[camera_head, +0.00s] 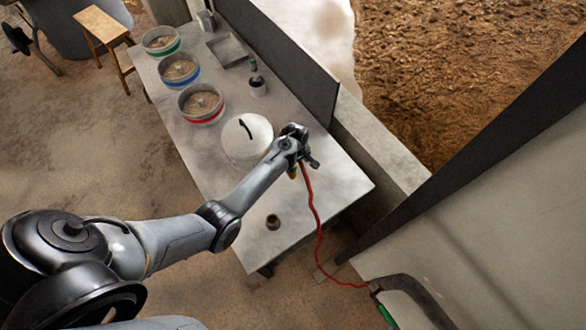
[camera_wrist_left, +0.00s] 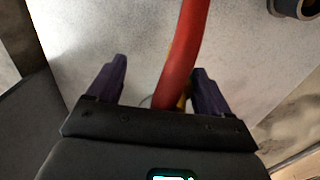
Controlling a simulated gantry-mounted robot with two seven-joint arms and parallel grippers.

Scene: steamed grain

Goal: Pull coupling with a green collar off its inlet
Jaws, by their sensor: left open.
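My left gripper (camera_head: 301,150) is open above the right end of the metal table, beside the white lidded vessel. In the left wrist view its two dark fingers (camera_wrist_left: 159,78) stand apart, with the red hose (camera_wrist_left: 184,45) running between them; no grip on it shows. In the head view the red hose (camera_head: 315,220) hangs from beside the gripper over the table's edge. My right gripper is not in view.
The white lidded vessel (camera_head: 247,137) stands left of the gripper. A small round dark fitting (camera_head: 273,221) sits on the near part of the table (camera_head: 330,192). Three banded grain pans (camera_head: 201,104), a tray (camera_head: 227,50) and a small container (camera_head: 258,87) are farther back. A low wall borders the table.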

